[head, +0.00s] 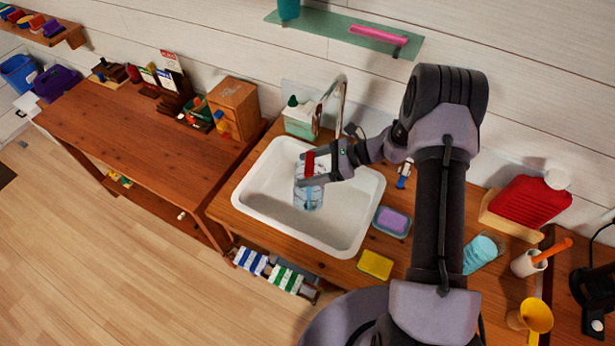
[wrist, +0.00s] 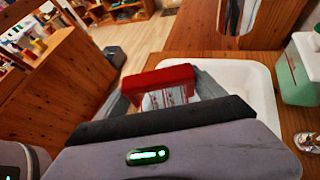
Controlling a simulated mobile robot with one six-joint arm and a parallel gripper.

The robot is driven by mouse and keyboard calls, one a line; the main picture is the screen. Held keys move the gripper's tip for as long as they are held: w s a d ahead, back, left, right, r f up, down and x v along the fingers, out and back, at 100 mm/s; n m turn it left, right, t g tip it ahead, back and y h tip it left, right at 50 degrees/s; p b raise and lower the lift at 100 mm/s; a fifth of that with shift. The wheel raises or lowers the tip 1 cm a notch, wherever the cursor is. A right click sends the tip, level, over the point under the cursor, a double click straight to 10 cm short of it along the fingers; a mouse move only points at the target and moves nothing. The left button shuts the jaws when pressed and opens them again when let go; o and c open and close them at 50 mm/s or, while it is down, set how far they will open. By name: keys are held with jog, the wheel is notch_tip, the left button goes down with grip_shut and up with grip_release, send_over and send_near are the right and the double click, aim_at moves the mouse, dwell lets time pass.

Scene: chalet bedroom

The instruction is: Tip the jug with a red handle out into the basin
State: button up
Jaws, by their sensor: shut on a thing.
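The jug (head: 309,194) is clear with a red handle (head: 309,164) and bluish contents low inside. It looks upright, in or just over the white basin (head: 259,190); I cannot tell if it touches the bottom. My gripper (head: 312,168) is shut on the red handle. In the wrist view the red handle (wrist: 158,79) lies between my two grey fingers (wrist: 165,85), with part of the clear jug wall (wrist: 165,98) below it. The basin also shows in the wrist view (wrist: 262,85), behind and right of the jug.
A faucet (head: 340,92) and a green-capped bottle (head: 298,117) stand at the basin's back edge. A purple sponge in a dish (head: 393,221) and a yellow sponge (head: 375,264) lie right of it. A small wooden cabinet (head: 234,105) stands to the left. A glass shelf (head: 345,32) hangs above.

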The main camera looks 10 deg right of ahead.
aim_at(309, 154)
jog(key=w+b, duration=0.1)
jog(key=w+m+g, duration=0.1)
jog(key=w+b, duration=0.1)
jog(key=shift+w+d+r+m+g+y+b, duration=0.15)
jog(key=shift+w+d+m+g+y+b, duration=0.15)
jog(key=shift+m+b, duration=0.1)
jog(key=shift+w+r, duration=0.15)
jog(key=shift+s+r+p, duration=0.1)
jog(key=shift+s+p, duration=0.2)
jog(key=shift+s, duration=0.25)
jog(key=shift+s+a+n, duration=0.15)
jog(key=shift+s+n, duration=0.25)
jog(key=shift+s, duration=0.05)
